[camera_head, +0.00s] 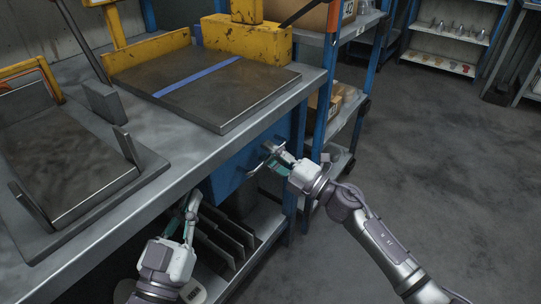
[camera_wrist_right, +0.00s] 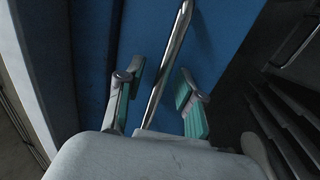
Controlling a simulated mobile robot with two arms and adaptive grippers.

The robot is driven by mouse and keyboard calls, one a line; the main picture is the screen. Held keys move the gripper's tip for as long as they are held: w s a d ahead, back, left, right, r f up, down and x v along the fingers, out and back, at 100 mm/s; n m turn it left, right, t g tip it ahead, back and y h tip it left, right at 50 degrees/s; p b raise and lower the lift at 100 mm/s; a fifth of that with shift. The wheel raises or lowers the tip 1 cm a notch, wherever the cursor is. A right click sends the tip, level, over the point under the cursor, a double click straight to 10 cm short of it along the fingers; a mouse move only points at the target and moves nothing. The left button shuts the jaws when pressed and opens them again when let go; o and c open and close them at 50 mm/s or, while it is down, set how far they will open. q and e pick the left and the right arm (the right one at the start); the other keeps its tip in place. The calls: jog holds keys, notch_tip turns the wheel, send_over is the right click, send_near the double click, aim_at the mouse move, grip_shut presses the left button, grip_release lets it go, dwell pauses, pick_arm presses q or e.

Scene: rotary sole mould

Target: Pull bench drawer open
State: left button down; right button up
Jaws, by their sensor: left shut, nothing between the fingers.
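The blue bench drawer (camera_head: 228,178) sits under the worktop; its front also fills much of the right wrist view (camera_wrist_right: 225,40). It looks closed. Its metal bar handle (camera_head: 268,148) is partly covered by my right gripper in the head view. My right gripper (camera_head: 276,160) is at the handle. In the right wrist view the handle bar (camera_wrist_right: 170,62) runs between the two teal-padded fingers (camera_wrist_right: 161,88), with a gap on each side, so the gripper is open around it. My left gripper (camera_head: 192,207) is shut and empty, below the bench edge, left of the drawer.
The grey worktop (camera_head: 185,165) overhangs the drawer and carries a dark plate with a blue stripe (camera_head: 200,84). A shelf with upright plates (camera_head: 228,240) lies below. A blue-framed rack (camera_head: 345,110) stands right of the bench. The floor (camera_head: 440,150) at right is clear.

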jog(key=shift+c, duration=0.2)
grip_shut()
jog(key=shift+d, duration=0.1)
